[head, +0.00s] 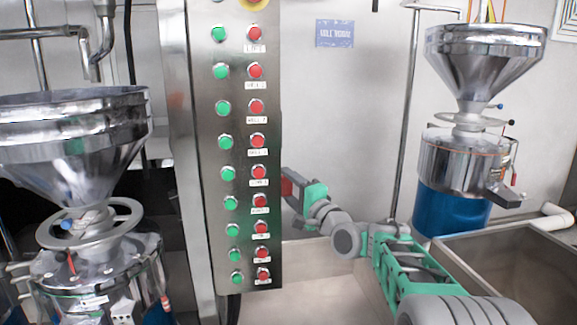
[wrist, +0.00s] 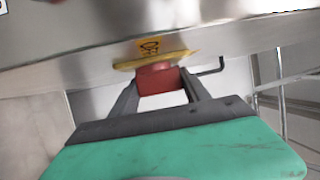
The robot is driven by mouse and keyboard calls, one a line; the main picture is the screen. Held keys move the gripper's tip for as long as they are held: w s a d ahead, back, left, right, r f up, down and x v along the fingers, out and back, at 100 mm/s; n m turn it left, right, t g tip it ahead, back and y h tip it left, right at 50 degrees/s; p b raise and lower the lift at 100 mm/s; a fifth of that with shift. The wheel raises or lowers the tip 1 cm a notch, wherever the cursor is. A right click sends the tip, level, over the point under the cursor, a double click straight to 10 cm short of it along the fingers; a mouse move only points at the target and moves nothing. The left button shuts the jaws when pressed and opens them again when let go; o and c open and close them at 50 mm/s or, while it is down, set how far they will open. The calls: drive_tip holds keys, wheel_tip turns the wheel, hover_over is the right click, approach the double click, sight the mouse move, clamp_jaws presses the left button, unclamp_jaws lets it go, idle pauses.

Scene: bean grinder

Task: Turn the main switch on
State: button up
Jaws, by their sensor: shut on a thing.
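The main switch is a red handle (wrist: 158,79) on a yellow plate (wrist: 124,65) on the side face of the metal control panel. In the wrist view, my gripper (wrist: 160,84) has one dark finger on each side of the red handle and is shut on it. In the head view, my gripper (head: 291,194) reaches the panel's right side from the lower right, where a bit of red handle (head: 287,186) shows. The yellow plate is hidden there. I cannot tell the switch's on or off position.
The control panel (head: 210,200) carries green and red buttons with labels. A steel hopper grinder (head: 70,140) stands at the left, another (head: 480,60) at the back right. A steel basin (head: 500,245) lies at the lower right. A bent dark rod (wrist: 215,67) is near the switch.

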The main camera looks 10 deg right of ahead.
sight(291, 187)
drive_tip(key=shift+m+g+h+p, duration=0.35)
drive_tip(key=shift+g+p, duration=0.25)
drive_tip(key=shift+p, duration=0.65)
drive_tip(key=o, duration=1.4)
drive_tip(key=b+v, duration=0.2)
drive_tip(key=v, duration=0.5)
drive_tip(key=shift+w+b, duration=0.1)
drive_tip(key=shift+b, duration=0.25)
drive_tip(key=shift+s+d, duration=0.15)
drive_tip(key=shift+s, duration=0.3)
